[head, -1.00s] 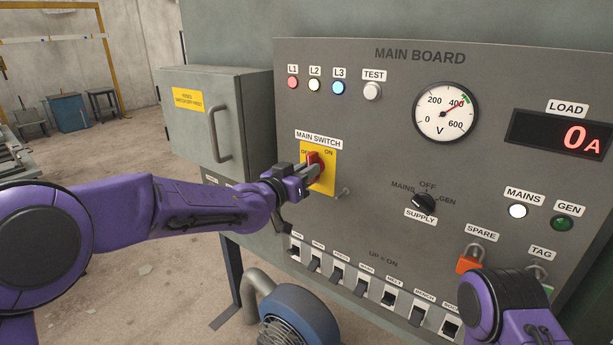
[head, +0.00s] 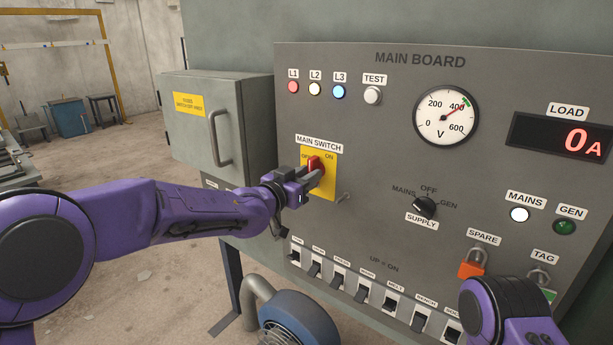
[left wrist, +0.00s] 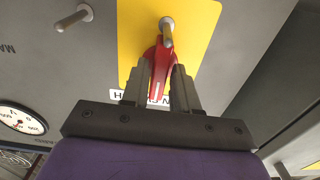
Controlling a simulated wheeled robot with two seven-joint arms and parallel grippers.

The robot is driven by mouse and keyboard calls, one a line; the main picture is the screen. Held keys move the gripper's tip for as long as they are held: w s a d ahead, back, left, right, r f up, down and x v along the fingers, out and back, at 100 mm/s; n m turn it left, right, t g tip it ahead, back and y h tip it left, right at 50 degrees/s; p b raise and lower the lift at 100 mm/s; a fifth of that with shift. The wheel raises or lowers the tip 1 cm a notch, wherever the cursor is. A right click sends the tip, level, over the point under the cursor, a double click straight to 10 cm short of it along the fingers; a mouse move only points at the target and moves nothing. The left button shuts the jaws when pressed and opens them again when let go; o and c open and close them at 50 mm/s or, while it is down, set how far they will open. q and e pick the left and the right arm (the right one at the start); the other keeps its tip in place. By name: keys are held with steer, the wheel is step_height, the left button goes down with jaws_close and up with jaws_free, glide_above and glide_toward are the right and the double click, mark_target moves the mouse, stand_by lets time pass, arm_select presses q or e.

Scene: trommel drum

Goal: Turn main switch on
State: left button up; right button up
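The main switch is a red handle (head: 315,163) on a yellow plate (head: 325,186), under the MAIN SWITCH label, with OFF at left and ON at right. My left gripper (head: 304,181) is at the handle. In the left wrist view, its two dark fingers (left wrist: 160,88) lie on either side of the red handle (left wrist: 158,66), close against it, and appear shut on it. That view is upside down; the handle points toward the label, roughly upright. The fingers hide part of it in the head view. My right arm shows at the lower right; its fingertips are out of view.
A metal peg (head: 343,198) sticks out right of the plate. A grey cabinet (head: 205,125) with a handle projects at left. The black supply knob (head: 424,207) and a row of breakers (head: 365,290) are nearby. The load display (head: 560,135) reads 0 A.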

arm_select(q)
steer(key=shift+a, duration=0.1)
steer(key=b+v, duration=0.3)
steer(key=v, duration=0.7)
steer(key=shift+s, duration=0.2)
